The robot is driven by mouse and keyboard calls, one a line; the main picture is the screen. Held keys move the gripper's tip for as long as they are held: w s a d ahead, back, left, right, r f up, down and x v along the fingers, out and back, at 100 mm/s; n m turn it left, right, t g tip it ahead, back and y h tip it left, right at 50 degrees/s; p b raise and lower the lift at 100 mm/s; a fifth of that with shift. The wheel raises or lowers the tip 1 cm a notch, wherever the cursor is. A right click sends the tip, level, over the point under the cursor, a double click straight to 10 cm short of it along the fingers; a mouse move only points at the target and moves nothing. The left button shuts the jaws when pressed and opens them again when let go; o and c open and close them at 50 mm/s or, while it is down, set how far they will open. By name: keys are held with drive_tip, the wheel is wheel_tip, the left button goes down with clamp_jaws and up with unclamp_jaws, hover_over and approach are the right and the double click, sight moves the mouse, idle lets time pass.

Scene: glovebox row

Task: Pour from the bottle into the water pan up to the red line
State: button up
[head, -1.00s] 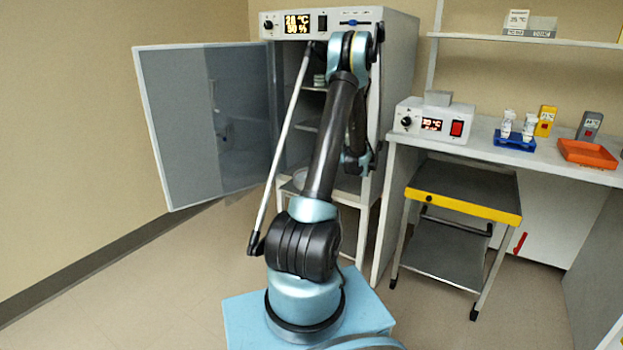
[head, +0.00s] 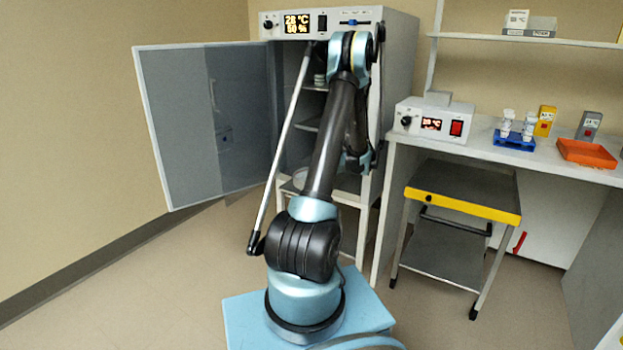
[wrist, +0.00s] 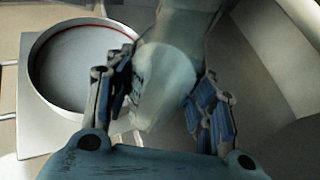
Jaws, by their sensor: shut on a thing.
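The pale, translucent bottle (wrist: 165,85) is between the two blue-padded fingers of my gripper (wrist: 165,98) in the wrist view, and the gripper is shut on it. The round water pan (wrist: 42,80) is to the left of the bottle, partly hidden by the bottle and the left finger. A red line (wrist: 85,28) shows along its inner wall near the far rim. I cannot tell the liquid level, or whether anything flows from the bottle. In the head view my arm hides the gripper and bottle.
The open cabinet (head: 398,85) surrounds my arm's end, with its door (head: 175,130) swung out to the left. A yellow-edged cart (head: 462,205) stands to the right, under the bench (head: 480,150). The bench holds a blue rack (head: 514,141) and an orange tray (head: 588,153).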

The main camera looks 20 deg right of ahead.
drive_tip(key=shift+w+a+n+g+h, duration=0.1)
drive_tip(key=shift+a+n+g+h, duration=0.15)
drive_tip(key=shift+n+g+h, duration=0.4)
drive_tip(key=shift+w+a+f+n+g+h+p, duration=0.15)
drive_tip(key=shift+f+n+g+h+p, duration=0.15)
drive_tip(key=shift+f+h, duration=0.35)
drive_tip(key=shift+w+a+f+n+g+h+p, duration=0.1)
drive_tip(key=shift+a+f+n+g+h+p, duration=0.2)
drive_tip(key=shift+n+g+h, duration=0.2)
drive_tip(key=shift+d+h+p, duration=0.15)
drive_tip(key=shift+h+p, duration=0.15)
drive_tip(key=shift+p, duration=0.2)
drive_tip(key=shift+s+d+f+n+g+h+p, duration=0.1)
drive_tip(key=shift+d+f+n+g+h+p, duration=0.1)
drive_tip(key=shift+n+g+h+p, duration=0.4)
drive_tip(key=shift+s+d+f+n+g+h+p, duration=0.1)
drive_tip(key=shift+f+h+p, duration=0.1)
drive_tip(key=shift+p, duration=0.7)
drive_tip(key=shift+s+d+r+n+h+p, duration=0.15)
drive_tip(key=shift+r+n+h+p, duration=0.35)
drive_tip(key=shift+p, duration=0.5)
drive_tip(key=shift+d+g+h, duration=0.1)
drive_tip(key=shift+g+h, duration=0.25)
drive_tip(key=shift+h, duration=0.25)
drive_tip(key=shift+n, duration=0.25)
idle(0.3)
drive_tip(key=shift+w+a+f+n+g+h, duration=0.15)
drive_tip(key=shift+w+a+n+g+h, duration=0.25)
drive_tip(key=shift+a+h, duration=0.3)
idle(1.3)
